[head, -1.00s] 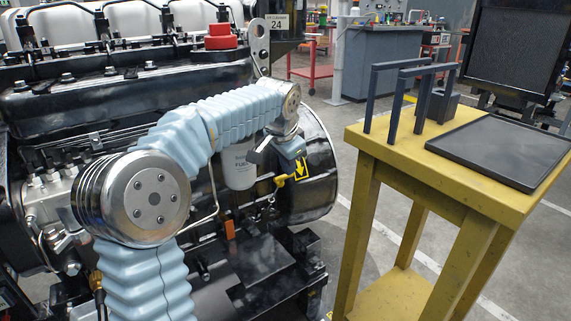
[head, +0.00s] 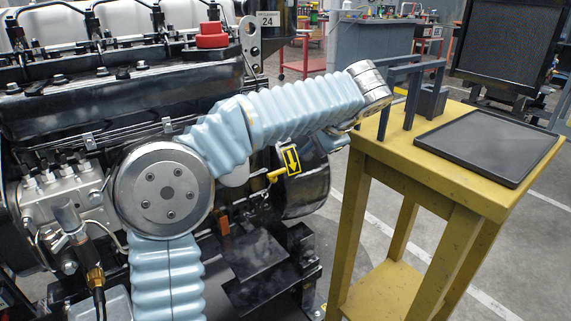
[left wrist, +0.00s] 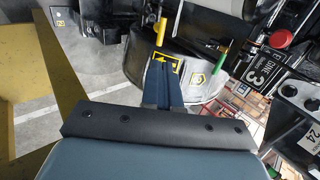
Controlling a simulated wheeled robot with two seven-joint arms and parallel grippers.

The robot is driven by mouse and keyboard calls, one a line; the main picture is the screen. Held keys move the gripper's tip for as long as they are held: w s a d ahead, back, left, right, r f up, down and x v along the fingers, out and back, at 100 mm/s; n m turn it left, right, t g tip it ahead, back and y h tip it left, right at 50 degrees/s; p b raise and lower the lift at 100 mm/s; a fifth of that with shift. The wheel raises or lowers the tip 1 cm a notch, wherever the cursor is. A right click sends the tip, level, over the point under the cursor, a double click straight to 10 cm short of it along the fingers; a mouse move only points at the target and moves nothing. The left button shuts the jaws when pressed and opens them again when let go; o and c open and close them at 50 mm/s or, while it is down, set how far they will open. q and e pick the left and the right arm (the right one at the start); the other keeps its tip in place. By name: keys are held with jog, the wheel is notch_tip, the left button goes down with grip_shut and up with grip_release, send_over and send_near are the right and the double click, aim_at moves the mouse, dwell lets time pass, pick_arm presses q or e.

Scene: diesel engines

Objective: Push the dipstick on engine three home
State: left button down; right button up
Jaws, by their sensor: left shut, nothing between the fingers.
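The dipstick's yellow handle (head: 277,175) sticks out at the lower right end of the engine, beside a yellow arrow label (head: 293,160). It also shows upright beyond my fingers in the left wrist view (left wrist: 160,59). How far in it sits is hard to tell. My left gripper (head: 328,143) is right of the handle, apart from it, and partly hidden under my wrist. Its fingers (left wrist: 165,78) are closed and empty, pointing toward the label and handle. A sign with the number 3 (left wrist: 264,75) marks the engine. My right gripper is not in view.
A yellow table (head: 385,150) with a dark tray (head: 487,146) and dark upright frames (head: 416,90) stands close right of my left wrist. A green handle (left wrist: 222,45) stands right of the yellow one in the wrist view.

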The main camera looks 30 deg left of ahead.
pick_arm(q)
jog(key=b, duration=0.2)
send_near(268, 189)
jog(key=r, duration=0.3)
jog(key=shift+w+d, duration=0.15)
jog(key=shift+d, duration=0.05)
jog(key=b+x, duration=0.1)
jog(key=x, duration=0.2)
jog(key=d+f+b+x, duration=0.1)
jog(key=x, duration=0.2)
jog(key=b+x, duration=0.1)
jog(key=x, duration=0.2)
jog(key=shift+s+d+f+b, duration=0.1)
jog(key=shift+s+f+b, duration=0.15)
jog(key=shift+f+b, duration=0.1)
jog(key=shift+a+f, duration=0.1)
jog(key=shift+a, duration=0.1)
